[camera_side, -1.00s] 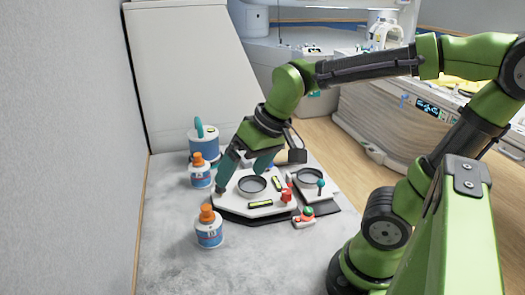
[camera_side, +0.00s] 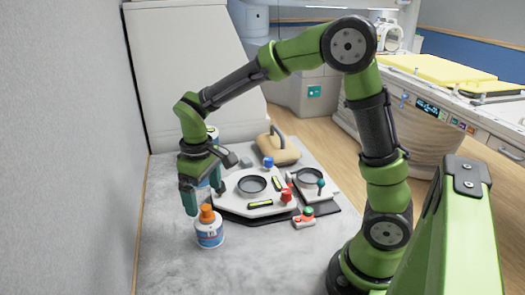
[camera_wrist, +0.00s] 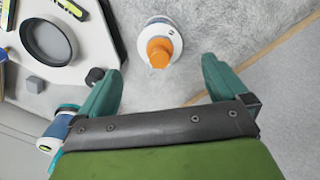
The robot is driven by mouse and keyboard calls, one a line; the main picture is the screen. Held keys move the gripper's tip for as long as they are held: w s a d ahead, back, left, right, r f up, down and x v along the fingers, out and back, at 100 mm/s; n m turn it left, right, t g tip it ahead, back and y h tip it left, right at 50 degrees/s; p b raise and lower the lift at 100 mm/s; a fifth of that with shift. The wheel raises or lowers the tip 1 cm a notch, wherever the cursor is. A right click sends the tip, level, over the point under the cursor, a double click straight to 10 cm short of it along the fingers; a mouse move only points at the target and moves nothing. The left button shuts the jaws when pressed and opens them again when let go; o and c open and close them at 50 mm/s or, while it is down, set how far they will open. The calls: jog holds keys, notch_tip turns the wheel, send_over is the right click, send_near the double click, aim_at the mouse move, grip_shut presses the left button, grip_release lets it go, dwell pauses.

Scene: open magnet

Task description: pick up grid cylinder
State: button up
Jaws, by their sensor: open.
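No object is clearly recognisable as a grid cylinder. A white bottle with an orange cap and blue label (camera_side: 209,235) stands upright at the front left of the table. My gripper (camera_side: 203,198) is open and empty, pointing down just above and behind this bottle in the side view. In the wrist view the same bottle (camera_wrist: 165,27) shows between and ahead of the open fingertips (camera_wrist: 159,66), apart from them. A second bottle and a blue-and-white container are largely hidden behind my gripper in the side view. A blue-and-white object (camera_wrist: 60,128) shows beside the left finger in the wrist view.
A white board with a dark ring (camera_side: 252,184), red and blue pieces and yellow-marked bars lies right of my gripper. A smaller ring plate (camera_side: 310,178) adjoins it. A tan handled object (camera_side: 279,152) stands behind.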

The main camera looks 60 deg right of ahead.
aim_at(208, 220)
notch_tip(208, 220, down, 9)
jog(key=shift+f, duration=0.2)
dwell(0.3)
jog(key=shift+c, duration=0.2)
jog(key=c, duration=1.2)
jog(key=shift+c, duration=0.3)
jog(key=shift+r, duration=0.15)
